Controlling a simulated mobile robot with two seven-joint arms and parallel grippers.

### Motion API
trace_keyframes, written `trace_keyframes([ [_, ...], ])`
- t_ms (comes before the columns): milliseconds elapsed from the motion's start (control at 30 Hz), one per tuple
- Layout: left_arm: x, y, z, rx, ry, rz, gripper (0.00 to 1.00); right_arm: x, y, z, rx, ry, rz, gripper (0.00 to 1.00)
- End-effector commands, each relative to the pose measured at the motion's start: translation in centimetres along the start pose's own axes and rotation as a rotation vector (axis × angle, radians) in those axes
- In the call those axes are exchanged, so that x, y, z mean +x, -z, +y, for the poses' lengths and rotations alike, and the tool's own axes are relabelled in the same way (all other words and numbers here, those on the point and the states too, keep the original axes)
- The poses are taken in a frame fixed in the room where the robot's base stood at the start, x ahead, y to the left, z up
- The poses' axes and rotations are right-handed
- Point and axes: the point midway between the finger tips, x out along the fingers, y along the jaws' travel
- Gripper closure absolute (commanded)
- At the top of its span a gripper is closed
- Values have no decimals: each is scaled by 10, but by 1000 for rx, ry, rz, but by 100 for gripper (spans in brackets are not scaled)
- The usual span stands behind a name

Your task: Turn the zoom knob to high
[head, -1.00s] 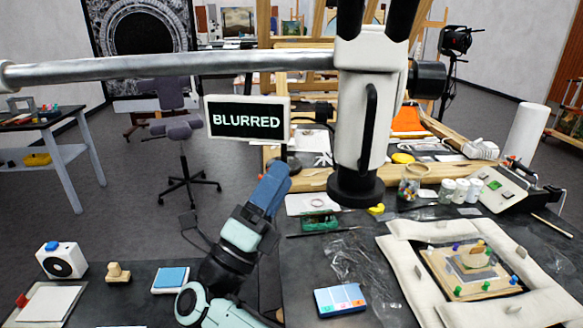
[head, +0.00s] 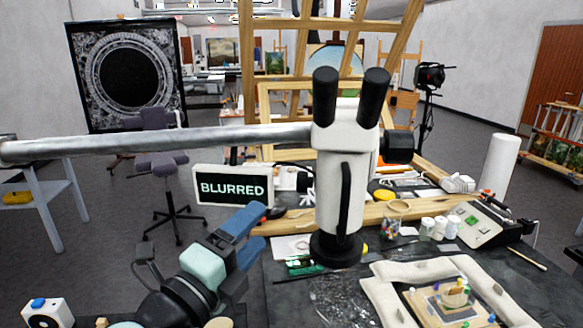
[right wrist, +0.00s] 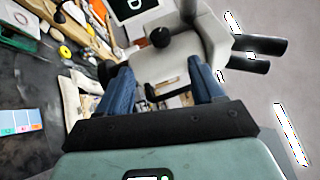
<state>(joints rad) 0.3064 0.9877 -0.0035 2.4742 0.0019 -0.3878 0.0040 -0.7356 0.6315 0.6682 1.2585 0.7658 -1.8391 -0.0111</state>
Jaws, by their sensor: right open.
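The white microscope (head: 328,190) stands upright on a black base, with two black eyepieces. A black knob (head: 400,148) sticks out on its right side in the head view. A round black knob (right wrist: 160,37) also shows on the body in the right wrist view; I cannot tell if it is the same one. No setting is readable. My right gripper (head: 256,232) is open and empty, left of the microscope and apart from it. In the right wrist view its blue fingers (right wrist: 160,85) frame the body's lower part and black handle. My left gripper is out of view.
A sign (head: 233,187) reading BLURRED stands left of the microscope. A metal boom (head: 170,145) runs left from its head. Glossy clear sheets cover the bench in front of the base.

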Motion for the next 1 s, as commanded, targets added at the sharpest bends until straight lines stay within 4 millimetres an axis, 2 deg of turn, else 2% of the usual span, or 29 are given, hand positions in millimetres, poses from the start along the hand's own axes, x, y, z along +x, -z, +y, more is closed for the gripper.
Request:
trace_keyframes([
  [67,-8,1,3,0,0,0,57,0,0,-9,-20,-35,-9,33],
  [167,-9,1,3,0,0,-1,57,2,0,-9,-32,-53,-13,33],
  [267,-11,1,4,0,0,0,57,12,0,-8,-33,-53,-11,33],
  [700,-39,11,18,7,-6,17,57,101,-1,-6,-30,-49,-12,33],
  [833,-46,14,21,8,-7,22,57,118,-2,-4,-29,-50,-13,33],
  [1000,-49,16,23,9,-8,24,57,129,-2,-3,-28,-50,-15,33],
])
